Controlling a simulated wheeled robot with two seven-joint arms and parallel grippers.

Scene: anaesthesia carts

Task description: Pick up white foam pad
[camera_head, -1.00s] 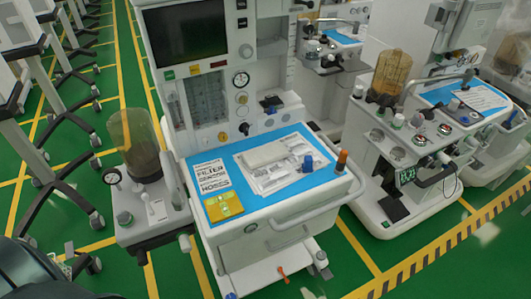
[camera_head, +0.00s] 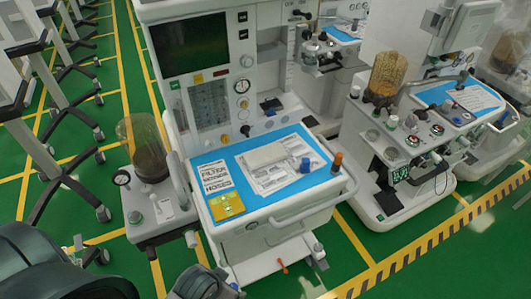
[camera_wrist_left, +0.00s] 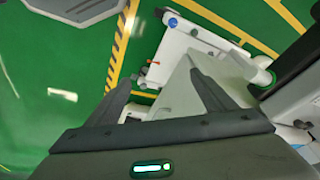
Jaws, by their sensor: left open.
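The white foam pad (camera_head: 265,156) is a pale flat block. It lies on papers on the blue mat (camera_head: 232,165) on top of the middle anaesthesia cart in the head view. My left arm shows dark at the lower left of the head view, apart from the pad; its fingertips cannot be made out there. In the left wrist view my left gripper (camera_wrist_left: 162,82) is open with nothing between its fingers. The cart's white body and floor show beyond it. I cannot make out the pad in that view. My right gripper is in neither view.
A yellow card (camera_head: 226,206) and printed labels lie on the mat's left. A blue-capped item (camera_head: 305,165) and an orange-topped item (camera_head: 337,161) stand to the pad's right. A rail (camera_head: 315,207) edges the cart. Another cart (camera_head: 405,150) stands right; green floor lies between.

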